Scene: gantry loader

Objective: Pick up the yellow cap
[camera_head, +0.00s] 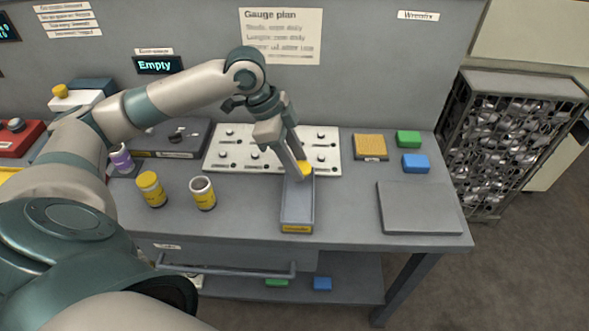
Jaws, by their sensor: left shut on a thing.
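The yellow cap (306,168) is at the fingertips of my left gripper (301,170), above the back end of a narrow grey tray (298,212) with a yellow label. My left gripper is shut on the cap, and its fingers hide part of it. Whether the cap touches the tray or the white board behind it, I cannot tell. My right gripper is not in view.
An open jar (203,194) and a yellow-topped jar (151,189) stand left of the tray. A white board with knobs (235,151) lies behind. Green (408,139) and blue (415,163) blocks and a flat grey plate (420,207) are at right.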

